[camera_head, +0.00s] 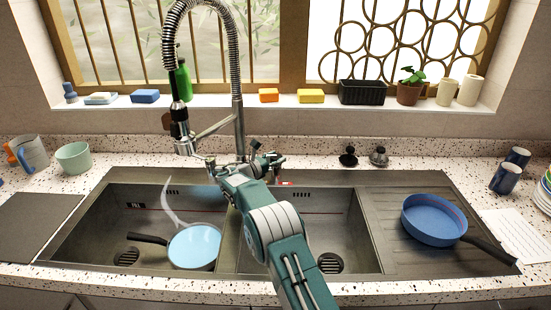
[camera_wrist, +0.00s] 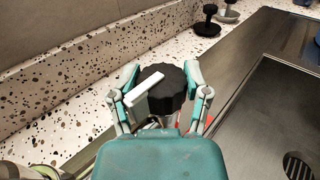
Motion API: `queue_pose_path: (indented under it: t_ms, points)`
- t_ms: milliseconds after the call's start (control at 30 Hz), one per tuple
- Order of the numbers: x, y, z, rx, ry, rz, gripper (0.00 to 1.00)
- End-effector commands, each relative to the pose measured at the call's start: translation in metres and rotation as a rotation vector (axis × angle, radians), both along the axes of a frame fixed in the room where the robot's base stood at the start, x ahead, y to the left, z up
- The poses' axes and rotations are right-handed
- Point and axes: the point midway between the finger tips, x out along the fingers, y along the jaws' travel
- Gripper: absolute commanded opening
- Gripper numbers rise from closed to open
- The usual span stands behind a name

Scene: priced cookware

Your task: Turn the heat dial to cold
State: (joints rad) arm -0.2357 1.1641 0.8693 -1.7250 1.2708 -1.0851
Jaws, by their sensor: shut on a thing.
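The heat dial (camera_wrist: 172,88) is a black, ridged knob with a white pointer bar, seen in the wrist view. The pointer slants toward the lower left of that view. My gripper (camera_wrist: 162,82) has one finger on each side of the dial and is shut on it. A red mark (camera_wrist: 181,124) shows partly behind the right finger. In the head view my gripper (camera_head: 262,164) is at the back rim of the sink, beside the tap base, and mostly hides the dial.
The tall spring tap (camera_head: 238,110) rises just left of my gripper. A blue pan (camera_head: 433,222) rests on the drainboard. Another pan (camera_head: 195,247) lies in the left basin under a wisp of vapour or water.

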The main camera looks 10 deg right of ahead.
Motion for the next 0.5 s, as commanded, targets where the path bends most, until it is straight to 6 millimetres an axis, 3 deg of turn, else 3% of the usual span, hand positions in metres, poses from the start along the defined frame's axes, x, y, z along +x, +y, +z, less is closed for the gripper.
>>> queue_pose_path:
  t_ms: [167, 200, 233, 267, 500]
  points:
    - [0.0009, -0.0003, 0.0022, 0.0, -0.004, 0.004, 0.13]
    - [0.0009, -0.0003, 0.0023, 0.0, -0.004, 0.004, 0.74]
    - [0.0009, -0.0003, 0.0022, 0.0, -0.004, 0.004, 0.87]
    - [0.0007, -0.0002, 0.0022, 0.0, -0.004, 0.004, 0.92]
    - [0.0001, 0.0004, 0.0014, 0.0, -0.002, 0.003, 0.92]
